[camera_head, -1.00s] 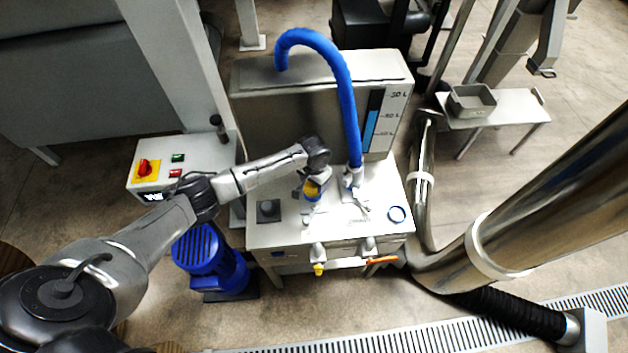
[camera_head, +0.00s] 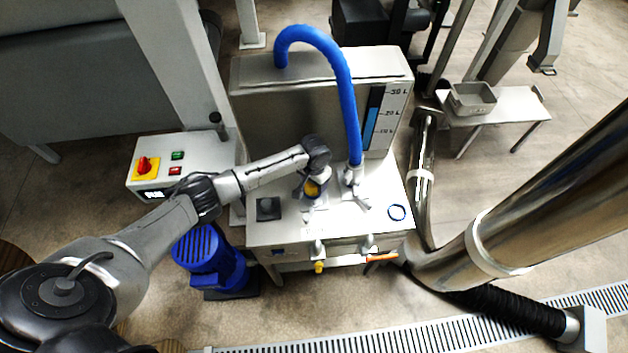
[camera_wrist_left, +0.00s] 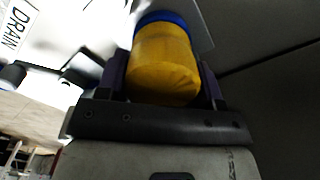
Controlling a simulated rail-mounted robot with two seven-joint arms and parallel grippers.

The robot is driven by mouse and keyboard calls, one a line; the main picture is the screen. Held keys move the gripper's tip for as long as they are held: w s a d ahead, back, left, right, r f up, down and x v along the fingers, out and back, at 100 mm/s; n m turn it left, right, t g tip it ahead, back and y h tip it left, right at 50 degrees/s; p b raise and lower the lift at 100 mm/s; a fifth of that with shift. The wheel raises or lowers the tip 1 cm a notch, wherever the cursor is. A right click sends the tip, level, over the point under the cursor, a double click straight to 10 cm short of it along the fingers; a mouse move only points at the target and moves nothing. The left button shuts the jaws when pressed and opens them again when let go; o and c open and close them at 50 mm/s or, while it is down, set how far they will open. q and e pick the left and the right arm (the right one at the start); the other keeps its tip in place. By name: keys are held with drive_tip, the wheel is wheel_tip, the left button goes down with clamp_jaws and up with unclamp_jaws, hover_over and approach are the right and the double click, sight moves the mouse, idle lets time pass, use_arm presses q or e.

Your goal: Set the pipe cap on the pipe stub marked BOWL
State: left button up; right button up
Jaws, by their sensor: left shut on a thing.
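The pipe cap (camera_head: 312,188) is a short yellow cylinder, and it hangs in my left gripper (camera_head: 311,193) over the left-middle of the steel cabinet top. In the left wrist view the cap (camera_wrist_left: 163,65) sits between the two dark fingers of the left gripper (camera_wrist_left: 163,85), with a blue band at its far end. The fingers are shut on its sides. I cannot make out a BOWL marking; the place under the cap is hidden by the gripper. A DRAIN label (camera_wrist_left: 14,29) shows in the left wrist view. My right gripper is not in view.
A blue hose (camera_head: 345,90) arches down to a fitting just right of the gripper. A dark square block (camera_head: 268,208) stands at left. The tank (camera_head: 300,100) rises behind.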

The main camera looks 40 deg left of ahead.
use_arm(q)
drive_tip(key=shift+f, duration=0.2)
idle(0.4)
drive_tip(key=o, duration=1)
wheel_tip(320, 180, up, 14)
drive_tip(key=shift+f+p, duration=0.1)
drive_tip(key=shift+p, duration=0.8)
